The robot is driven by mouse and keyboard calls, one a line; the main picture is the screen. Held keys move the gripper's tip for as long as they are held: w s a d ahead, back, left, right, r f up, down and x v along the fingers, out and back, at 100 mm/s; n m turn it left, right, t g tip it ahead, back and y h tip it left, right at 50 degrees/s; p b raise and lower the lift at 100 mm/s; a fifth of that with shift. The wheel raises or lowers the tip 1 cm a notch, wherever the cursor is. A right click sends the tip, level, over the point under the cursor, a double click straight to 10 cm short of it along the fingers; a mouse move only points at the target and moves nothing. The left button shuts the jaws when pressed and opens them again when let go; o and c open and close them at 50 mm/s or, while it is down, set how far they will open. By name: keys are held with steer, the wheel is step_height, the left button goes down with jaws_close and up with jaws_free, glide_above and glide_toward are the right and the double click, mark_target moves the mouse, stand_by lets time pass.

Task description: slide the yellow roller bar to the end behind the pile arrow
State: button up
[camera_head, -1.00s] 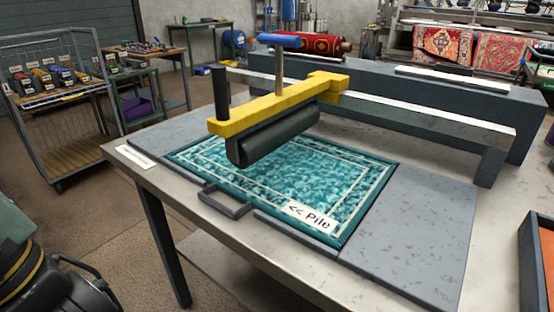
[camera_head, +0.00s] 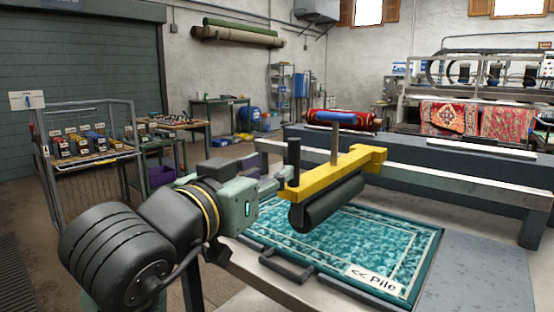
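The yellow roller bar (camera_head: 335,174) spans above a teal rug (camera_head: 345,240), with a dark roller (camera_head: 328,204) under it. A black upright handle (camera_head: 293,155) stands at its near left end. The bar's far end meets a long metal rail (camera_head: 450,180). The white pile label (camera_head: 375,280) lies at the rug's near right corner, its arrows pointing left. My gripper (camera_head: 280,180) is just left of the black handle, at the handle's lower part. Its fingers are small and partly hidden; contact is unclear.
A wire cart (camera_head: 90,150) stands at the left. A dark beam (camera_head: 420,150) runs behind the rail. The rug's right part is clear of the bar.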

mark_target(291, 158)
steer(key=p+x, duration=0.1)
steer(key=x, duration=0.9)
steer(key=shift+w+d, duration=0.1)
steer(key=shift+w, duration=0.1)
jaws_close()
stand_by(0.5)
